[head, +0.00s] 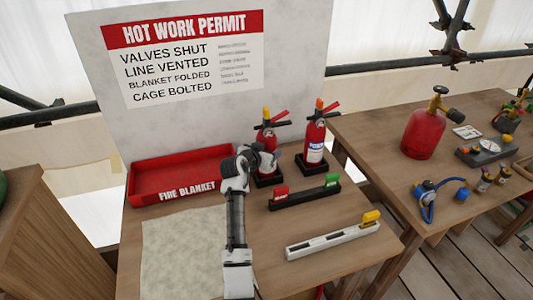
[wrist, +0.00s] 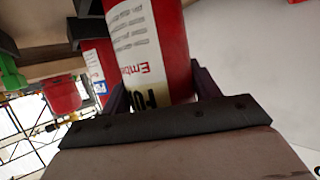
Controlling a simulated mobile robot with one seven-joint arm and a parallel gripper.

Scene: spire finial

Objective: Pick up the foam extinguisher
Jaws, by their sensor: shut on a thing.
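Two red extinguishers stand side by side at the back of the table in the head view. The left one (head: 267,138), with a black top and an orange-yellow tip, is at my gripper (head: 264,160). In the wrist view my gripper (wrist: 161,88) is shut around this foam extinguisher (wrist: 178,40), whose cream label shows upside down, partly reading "FO". Its lower body is partly hidden by my arm in the head view, and its base appears in a black holder. The second extinguisher (head: 315,140), with a white and blue label, stands close to its right; it also shows in the wrist view (wrist: 98,65).
A red fire blanket tray (head: 165,190) lies left of my arm. A black rack (head: 300,197) with red and green blocks and a white bar (head: 330,241) lie in front. A permit board (head: 225,110) stands behind. A red gas cylinder (head: 424,135) stands on the right table.

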